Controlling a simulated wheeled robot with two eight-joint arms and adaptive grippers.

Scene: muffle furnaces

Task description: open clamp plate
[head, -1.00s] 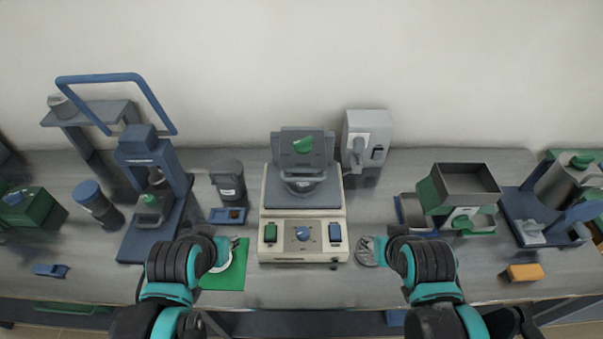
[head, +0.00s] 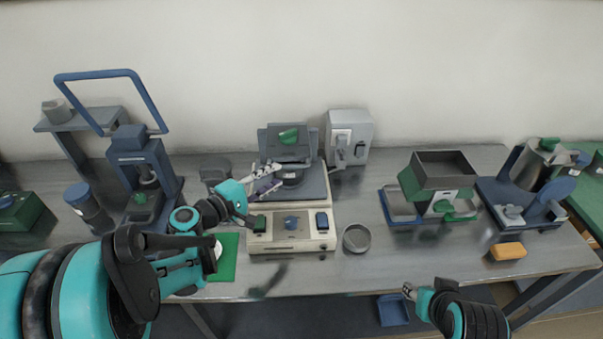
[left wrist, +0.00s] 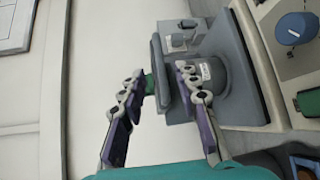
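The beige press (head: 290,239) stands mid-bench with a blue knob and two buttons in front. Its grey clamp plate (head: 304,141), with a green handle (head: 288,135), stands tilted up behind a dark round pot (head: 291,175). In the left wrist view the plate (left wrist: 157,68) is seen edge-on, with the green handle (left wrist: 149,82) partly hidden by a finger. My left gripper (head: 265,178) is beside the pot at its left; its fingers are apart in the wrist view (left wrist: 163,85), with nothing clearly held. My right gripper (head: 408,290) is low at the bench's front edge, its opening unclear.
A blue frame press (head: 140,165) stands at left, with a dark jar (head: 215,170) nearer the machine. A grey box (head: 350,130) stands behind right. A round metal dish (head: 356,238) lies right of the machine. A green hopper (head: 436,185) and orange block (head: 507,251) are farther right.

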